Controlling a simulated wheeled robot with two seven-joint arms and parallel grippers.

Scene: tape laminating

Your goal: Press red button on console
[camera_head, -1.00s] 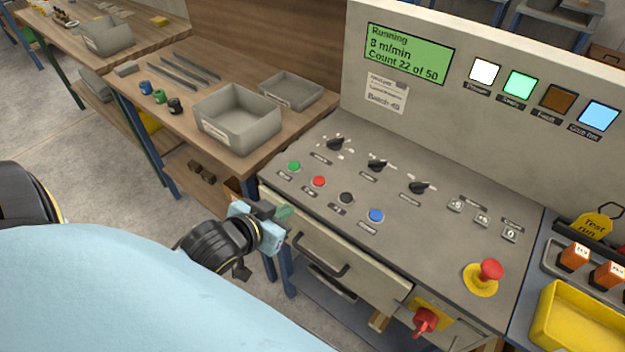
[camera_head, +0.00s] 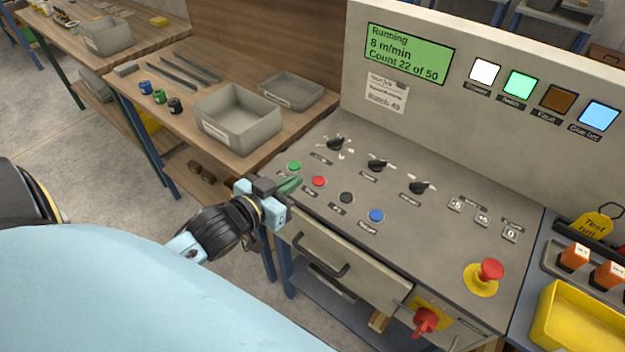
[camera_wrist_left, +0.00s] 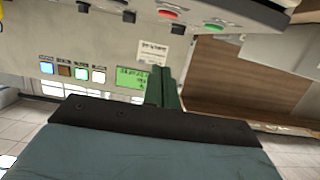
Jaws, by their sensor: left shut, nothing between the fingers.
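The console's sloped panel (camera_head: 408,228) carries a row of buttons near its left front. The red button (camera_head: 319,181) sits between the green button (camera_head: 293,166) and a black button (camera_head: 346,198); a blue button (camera_head: 376,215) is further right. A red mushroom knob (camera_head: 490,269) on a yellow base stands at the panel's lower right. My left gripper (camera_head: 291,185) is shut and empty, its tips just left of the red button; I cannot tell if they touch the panel. In the left wrist view the red button (camera_wrist_left: 169,14) shows at the top edge, beyond the closed fingers (camera_wrist_left: 163,88). My right gripper is not in view.
The green display (camera_head: 408,54) reads "Running, 8 m/min, Count 22 of 50". Dark rotary knobs (camera_head: 377,165) stand behind the buttons. A drawer with a handle (camera_head: 320,258) is below the panel's front edge. A grey bin (camera_head: 237,120) stands on the wooden bench to the left.

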